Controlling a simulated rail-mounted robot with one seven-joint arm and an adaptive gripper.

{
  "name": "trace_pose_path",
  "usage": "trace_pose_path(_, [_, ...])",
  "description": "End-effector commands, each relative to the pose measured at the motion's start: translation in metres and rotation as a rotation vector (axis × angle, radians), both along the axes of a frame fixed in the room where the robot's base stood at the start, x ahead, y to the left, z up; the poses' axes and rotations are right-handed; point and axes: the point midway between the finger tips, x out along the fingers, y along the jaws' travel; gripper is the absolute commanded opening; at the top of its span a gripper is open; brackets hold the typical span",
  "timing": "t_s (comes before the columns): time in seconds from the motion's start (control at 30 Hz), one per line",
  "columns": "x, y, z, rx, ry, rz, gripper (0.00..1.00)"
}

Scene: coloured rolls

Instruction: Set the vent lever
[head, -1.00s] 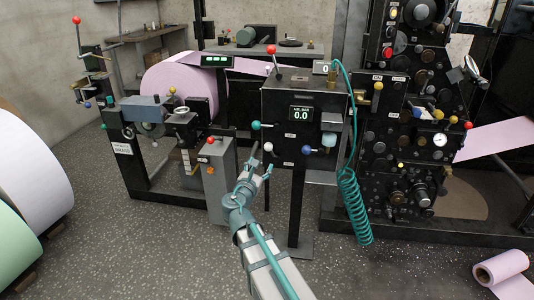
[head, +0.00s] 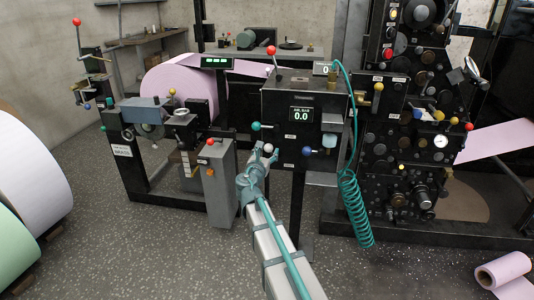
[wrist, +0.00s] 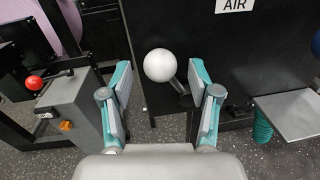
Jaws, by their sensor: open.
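A black control box (head: 277,92) stands on a post in mid-view, with a display reading 0.0. A white ball knob (head: 268,148) on a short lever sticks out low on its front. In the wrist view the white knob (wrist: 159,65) sits between the fingertips, nearer the left one, with a visible gap on each side. Its dark stem (wrist: 178,86) slants down to the right. My gripper (head: 263,156) is open around the knob; its fingers also show in the wrist view (wrist: 160,74). I cannot read any label naming the vent lever.
Teal (head: 256,126), blue (head: 306,151) and red (head: 271,50) knobs are on the same box. A grey pedestal (head: 219,180) with a red knob stands left. A coiled teal hose (head: 356,205) hangs right, before the black machine (head: 400,150).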

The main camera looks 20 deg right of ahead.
Motion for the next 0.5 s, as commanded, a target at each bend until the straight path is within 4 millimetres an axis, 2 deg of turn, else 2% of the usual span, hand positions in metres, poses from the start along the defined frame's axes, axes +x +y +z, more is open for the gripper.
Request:
trace_pose_path(0.37, [0.0041, -0.0032, 0.0003, 0.000, 0.000, 0.000, 0.61])
trace_pose_path(0.5, [0.0040, -0.0032, 0.0003, 0.000, 0.000, 0.000, 0.38])
